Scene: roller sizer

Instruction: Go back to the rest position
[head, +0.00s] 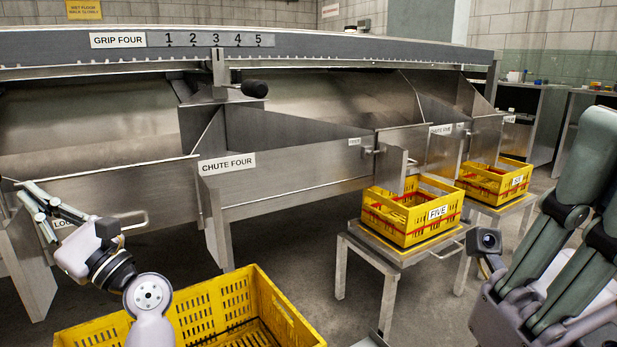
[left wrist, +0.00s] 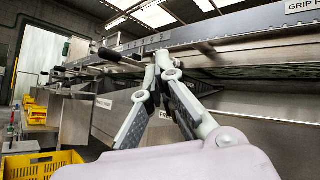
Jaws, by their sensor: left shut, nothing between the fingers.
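My left gripper (head: 30,190) is at the left of the head view, in front of the steel panel left of chute four. Its fingers come together at the tips with nothing between them. In the left wrist view the tips of the left gripper (left wrist: 163,62) meet in front of the sizer's steel side. My right gripper (head: 580,200) is large and close at the right edge of the head view, its fingers pointing up. It is partly cut off by the frame, so its opening does not show clearly. No held object is visible.
The roller sizer (head: 290,190) spans the back, with a black-knobbed lever (head: 254,89). Crate FIVE (head: 402,230) and crate SIX (head: 490,192) stand on steel stands. A large yellow crate (head: 268,290) is low in front, close to my left arm. Grey floor shows between.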

